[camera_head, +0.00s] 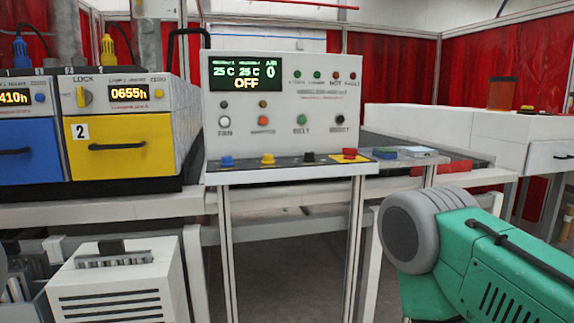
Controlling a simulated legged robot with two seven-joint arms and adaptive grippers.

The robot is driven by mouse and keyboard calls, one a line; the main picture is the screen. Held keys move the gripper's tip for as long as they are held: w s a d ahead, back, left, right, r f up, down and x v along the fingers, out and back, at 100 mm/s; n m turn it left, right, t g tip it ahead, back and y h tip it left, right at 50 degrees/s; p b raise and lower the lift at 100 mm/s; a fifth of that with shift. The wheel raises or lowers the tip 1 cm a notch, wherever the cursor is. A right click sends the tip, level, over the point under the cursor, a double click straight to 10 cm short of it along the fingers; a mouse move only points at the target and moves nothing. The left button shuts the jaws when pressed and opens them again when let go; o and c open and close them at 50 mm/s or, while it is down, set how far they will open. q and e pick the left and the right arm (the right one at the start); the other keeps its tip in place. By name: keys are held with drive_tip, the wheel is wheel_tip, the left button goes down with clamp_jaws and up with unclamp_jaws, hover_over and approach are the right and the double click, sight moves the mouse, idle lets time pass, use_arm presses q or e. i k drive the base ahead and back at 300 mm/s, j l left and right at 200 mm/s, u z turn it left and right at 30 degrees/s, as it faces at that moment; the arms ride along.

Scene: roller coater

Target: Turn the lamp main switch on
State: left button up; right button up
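A white control panel (284,95) stands upright in the middle, with a dark display (247,76) reading "25 C 25 C", "0" and "OFF". The panel's front ledge carries a blue knob (226,161), a yellow knob (267,158), a black knob (309,156) and a red knob on yellow (349,153). I cannot tell which control is the lamp main switch. Neither gripper is in view.
A yellow-fronted unit (112,144) marked "2" and a blue-fronted unit (27,150) stand left; the yellow one has a "LOCK" knob (84,97). A green machine with a grey wheel (500,260) fills the lower right. A white slatted box (118,288) stands lower left.

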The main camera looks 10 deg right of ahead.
sight(350, 153)
drive_tip(key=i+l, duration=0.15)
drive_tip(key=l, duration=0.2)
drive_tip(key=i+l, duration=0.15)
drive_tip(key=l, duration=0.15)
drive_tip(key=i+l, duration=0.1)
drive_tip(key=l, duration=0.25)
drive_tip(key=i+l, duration=0.15)
drive_tip(key=l, duration=0.15)
